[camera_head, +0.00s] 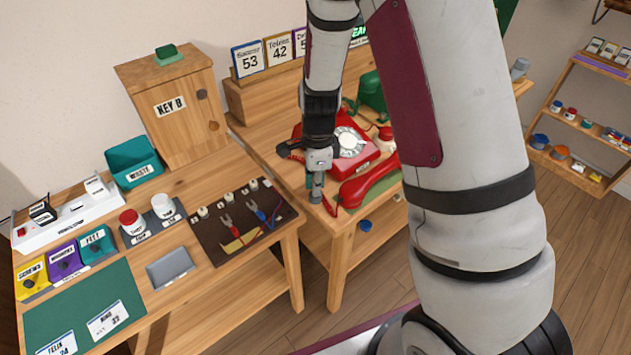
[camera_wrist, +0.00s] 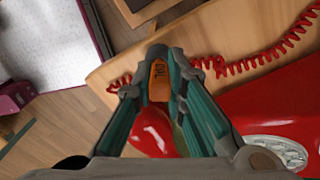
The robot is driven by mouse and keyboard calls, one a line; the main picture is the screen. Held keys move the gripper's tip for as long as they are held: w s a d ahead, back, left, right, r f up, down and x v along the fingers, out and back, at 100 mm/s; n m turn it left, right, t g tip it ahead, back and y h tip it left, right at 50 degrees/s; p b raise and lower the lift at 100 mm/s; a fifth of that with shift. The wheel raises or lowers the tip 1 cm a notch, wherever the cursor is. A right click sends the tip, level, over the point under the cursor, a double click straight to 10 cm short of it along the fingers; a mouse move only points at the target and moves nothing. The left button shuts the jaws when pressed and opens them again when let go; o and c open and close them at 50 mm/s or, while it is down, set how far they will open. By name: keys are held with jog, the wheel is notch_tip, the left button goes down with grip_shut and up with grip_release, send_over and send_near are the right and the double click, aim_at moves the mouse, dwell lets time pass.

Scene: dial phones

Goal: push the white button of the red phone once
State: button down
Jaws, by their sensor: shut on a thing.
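The red phone (camera_head: 360,158) stands on the wooden table, with its pale round dial (camera_head: 350,141) facing up; part of it shows at the right in the wrist view (camera_wrist: 275,108). Its red handset (camera_head: 369,184) appears to lie in front of the body, and a red piece shows under my gripper in the wrist view (camera_wrist: 152,132). My gripper (camera_head: 316,182) is above the table's front left corner, left of the phone. Its teal fingers are shut on a small orange piece with dark lettering (camera_wrist: 159,80). I cannot make out the white button.
A coiled red cord (camera_wrist: 262,62) runs across the tabletop. A green phone (camera_head: 372,92) stands behind the red one. At left, another table carries a dark board with tools (camera_head: 241,220) and a wooden KEY B box (camera_head: 172,103). My arm hides part of the phone table's right side.

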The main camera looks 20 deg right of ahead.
jog(key=c, duration=1.5)
grip_release()
jog(key=shift+c, duration=0.2)
notch_tip(320, 180, up, 11)
jog(key=shift+d+f, duration=0.1)
jog(key=shift+f, duration=0.1)
jog(key=shift+r, duration=0.65)
